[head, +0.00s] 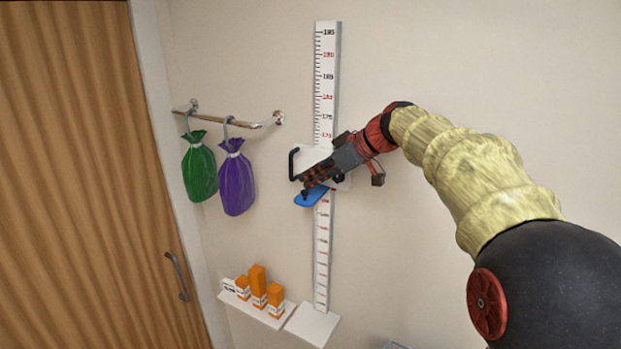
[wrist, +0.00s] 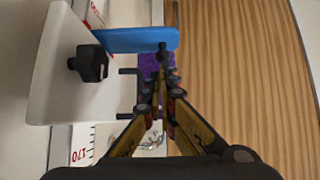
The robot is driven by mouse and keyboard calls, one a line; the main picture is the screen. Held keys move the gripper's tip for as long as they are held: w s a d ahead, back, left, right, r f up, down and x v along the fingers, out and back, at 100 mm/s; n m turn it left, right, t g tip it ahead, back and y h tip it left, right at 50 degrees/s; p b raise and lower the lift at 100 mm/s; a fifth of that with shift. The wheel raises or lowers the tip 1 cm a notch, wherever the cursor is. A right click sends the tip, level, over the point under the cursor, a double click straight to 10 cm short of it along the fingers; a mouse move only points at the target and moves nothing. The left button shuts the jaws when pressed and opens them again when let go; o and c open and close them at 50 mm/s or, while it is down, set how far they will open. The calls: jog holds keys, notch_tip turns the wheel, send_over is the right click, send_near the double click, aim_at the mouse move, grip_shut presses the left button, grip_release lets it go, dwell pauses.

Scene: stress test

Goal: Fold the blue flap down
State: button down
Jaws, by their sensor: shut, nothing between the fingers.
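The blue flap (head: 311,197) sticks out from the lower part of the white slider plate (head: 309,156) on the wall-mounted height scale (head: 325,70). In the wrist view the flap (wrist: 135,39) stands out sideways from the white plate (wrist: 65,65), beside a black knob (wrist: 88,63). My gripper (head: 306,190) is shut and empty, with its fingertips at the flap. In the wrist view the fingertips (wrist: 162,48) overlap the flap's outer end; whether they touch it I cannot tell. My gripper hides part of the slider plate in the head view.
A black handle (head: 292,164) juts from the slider's left side. A green bag (head: 199,170) and a purple bag (head: 236,180) hang from a wall rail (head: 225,121). Orange boxes (head: 258,284) stand on a low shelf (head: 252,310). A wooden door (head: 80,180) is at left.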

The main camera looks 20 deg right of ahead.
jog(key=shift+f, duration=0.15)
jog(key=shift+s+a+f+b, duration=0.1)
jog(key=shift+s+f+b, duration=0.1)
jog(key=shift+b, duration=0.65)
jog(key=shift+a+f+t+h+b, duration=0.1)
jog(key=shift+f+t+h+b, duration=0.2)
jog(key=shift+b, duration=0.6)
